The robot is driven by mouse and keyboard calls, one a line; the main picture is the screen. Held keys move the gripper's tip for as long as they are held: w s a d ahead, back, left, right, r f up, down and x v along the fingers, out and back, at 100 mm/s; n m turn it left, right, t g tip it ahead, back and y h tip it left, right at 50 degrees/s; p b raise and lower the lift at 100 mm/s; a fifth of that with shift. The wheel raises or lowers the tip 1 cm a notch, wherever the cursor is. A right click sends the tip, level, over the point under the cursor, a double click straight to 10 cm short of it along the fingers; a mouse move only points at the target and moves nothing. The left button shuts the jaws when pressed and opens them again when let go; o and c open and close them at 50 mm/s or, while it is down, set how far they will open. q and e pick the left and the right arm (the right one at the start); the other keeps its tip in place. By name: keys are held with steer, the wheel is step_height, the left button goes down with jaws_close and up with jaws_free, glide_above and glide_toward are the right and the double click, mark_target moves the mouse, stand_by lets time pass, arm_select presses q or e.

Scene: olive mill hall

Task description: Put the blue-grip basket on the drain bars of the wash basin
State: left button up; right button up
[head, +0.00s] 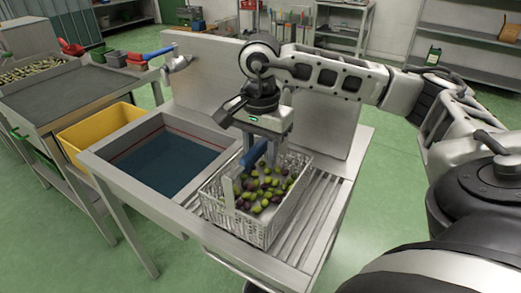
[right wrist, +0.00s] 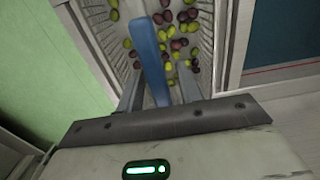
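The blue-grip basket (head: 244,228) is a pale mesh crate holding green and dark olives. In the head view it is over the drain bars (head: 321,200) at the right of the wash basin (head: 158,165), looking level; I cannot tell if its whole base rests on them. Its blue grip (head: 253,153) is on top. My right gripper (head: 258,147) is at the grip from above. In the right wrist view the blue grip (right wrist: 151,62) runs between my two fingers (right wrist: 159,88); whether they press on it is unclear. My left gripper is not in view.
A yellow crate (head: 75,142) stands left of the basin. A tall metal backsplash (head: 222,78) rises behind the basin, with a blue-handled tap (head: 160,53) at its left. A steel table (head: 70,97) stands at the far left. Some bars right of the basket are bare.

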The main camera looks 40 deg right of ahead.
steer(key=shift+r, duration=0.2)
step_height(320, 180, up, 11)
steer(key=shift+f+p, duration=0.1)
steer(key=shift+p, duration=0.7)
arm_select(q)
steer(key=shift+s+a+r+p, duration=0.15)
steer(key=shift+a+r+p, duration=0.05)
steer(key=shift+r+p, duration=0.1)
arm_select(e)
steer(key=shift+r, duration=0.6)
